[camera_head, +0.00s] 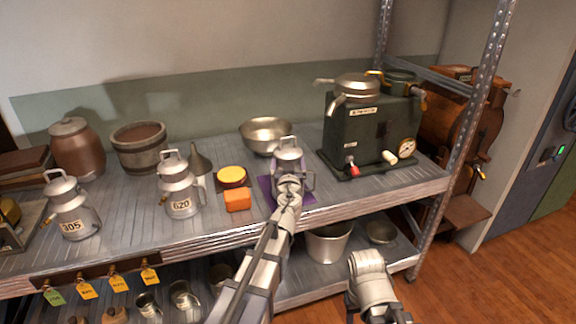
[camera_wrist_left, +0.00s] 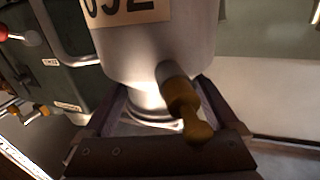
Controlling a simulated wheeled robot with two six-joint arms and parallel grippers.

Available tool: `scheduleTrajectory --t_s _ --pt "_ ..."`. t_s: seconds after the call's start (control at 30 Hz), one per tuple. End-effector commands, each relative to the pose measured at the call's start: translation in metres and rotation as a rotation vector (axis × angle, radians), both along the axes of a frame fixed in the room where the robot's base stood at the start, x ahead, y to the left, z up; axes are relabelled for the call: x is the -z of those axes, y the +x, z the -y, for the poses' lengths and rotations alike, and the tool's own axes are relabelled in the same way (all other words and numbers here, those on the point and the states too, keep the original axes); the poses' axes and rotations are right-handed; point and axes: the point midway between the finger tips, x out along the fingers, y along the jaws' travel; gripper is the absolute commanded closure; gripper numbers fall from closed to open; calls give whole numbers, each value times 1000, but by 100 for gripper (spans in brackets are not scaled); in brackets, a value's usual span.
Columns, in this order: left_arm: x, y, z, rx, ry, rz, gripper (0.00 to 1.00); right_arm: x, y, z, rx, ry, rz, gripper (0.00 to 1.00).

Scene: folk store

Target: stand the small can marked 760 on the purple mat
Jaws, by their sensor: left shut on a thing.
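The small metal can (camera_head: 289,158) stands upright at or just above the purple mat (camera_head: 306,199); I cannot tell whether its base touches. My left gripper (camera_head: 290,184) is shut on the can from the front and hides part of it. In the left wrist view the can (camera_wrist_left: 150,45) appears upside down between the fingers, with a brass tap on its side. Its label (camera_wrist_left: 125,10) is inverted and cut off by the frame, and fits 760. My right arm (camera_head: 370,285) is low at the front; I cannot make out its fingers.
Left of the mat are an orange block (camera_head: 237,200), a yellow-topped tin (camera_head: 231,176) and can 620 (camera_head: 179,190); can 305 (camera_head: 71,208) is farther left. A metal bowl (camera_head: 266,134) stands behind. The green machine (camera_head: 370,125) is on the right, near the shelf post (camera_head: 471,120).

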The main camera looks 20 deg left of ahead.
Motion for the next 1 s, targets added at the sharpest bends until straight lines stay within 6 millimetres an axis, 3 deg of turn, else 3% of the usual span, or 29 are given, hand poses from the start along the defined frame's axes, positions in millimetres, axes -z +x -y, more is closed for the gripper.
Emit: scheduleTrajectory --t_s 0.27,0.3,0.33,0.73,1.0 --pt "3 0 0 0 1 0 100 3 0 0 0 0 0 50" --pt "2 0 0 0 0 0 4 2 0 0 0 0 0 50" --pt "1 0 0 0 0 0 0 1 0 0 0 0 0 50" --pt "-3 0 0 0 0 0 0 -4 0 0 0 0 0 50" --pt "-1 -38 10 1 0 0 0 -1 0 0 0 0 0 50"
